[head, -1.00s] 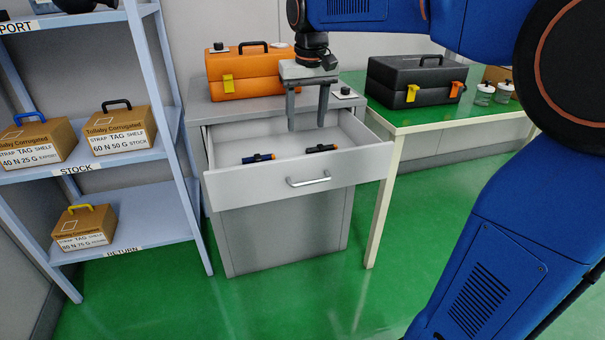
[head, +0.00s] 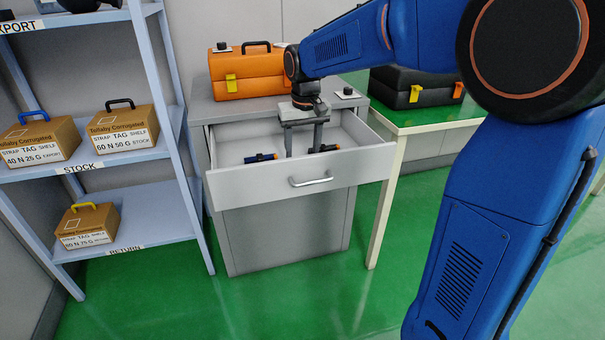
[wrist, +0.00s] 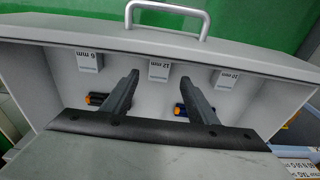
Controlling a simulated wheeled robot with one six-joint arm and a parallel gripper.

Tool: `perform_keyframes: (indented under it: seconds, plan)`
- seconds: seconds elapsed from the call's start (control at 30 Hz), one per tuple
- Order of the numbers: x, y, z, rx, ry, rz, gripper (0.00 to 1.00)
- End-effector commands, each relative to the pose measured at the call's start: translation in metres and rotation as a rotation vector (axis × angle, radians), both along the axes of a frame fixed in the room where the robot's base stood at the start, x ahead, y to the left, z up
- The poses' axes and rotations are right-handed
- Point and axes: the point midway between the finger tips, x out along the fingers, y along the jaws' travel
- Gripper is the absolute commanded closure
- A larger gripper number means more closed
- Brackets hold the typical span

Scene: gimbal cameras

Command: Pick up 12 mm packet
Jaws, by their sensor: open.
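The 12 mm packet (wrist: 159,69) is a small pale block with a "12 mm" label. It stands against the inside of the drawer front, in the middle of three labelled blocks in the wrist view. The head view hides it behind the drawer front. My gripper (head: 304,152) is open and points down into the drawer. In the wrist view my gripper (wrist: 160,78) has one fingertip on each side of the packet's label in the picture. Nothing is between the fingers that I can see; I cannot tell how far they are from the packet.
The 6 mm block (wrist: 89,61) and another labelled block (wrist: 223,79) flank it. An orange toolbox (head: 247,78) stands on the cabinet.

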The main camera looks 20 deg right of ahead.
Motion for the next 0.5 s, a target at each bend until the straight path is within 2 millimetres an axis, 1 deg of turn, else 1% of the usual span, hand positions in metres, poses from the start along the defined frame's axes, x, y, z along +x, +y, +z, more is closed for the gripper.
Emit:
perform_keyframes:
  seconds: [0.17, 0.23, 0.4, 0.5]
  plan:
    - [0.001, 0.0, -0.009, 0.0, 0.0, 0.0, 0.47]
    - [0.0, -0.001, -0.015, 0.0, 0.001, 0.0, 0.47]
    - [0.001, -0.002, -0.04, 0.0, 0.002, 0.0, 0.47]
    - [0.003, -0.002, -0.05, 0.0, 0.001, 0.0, 0.47]
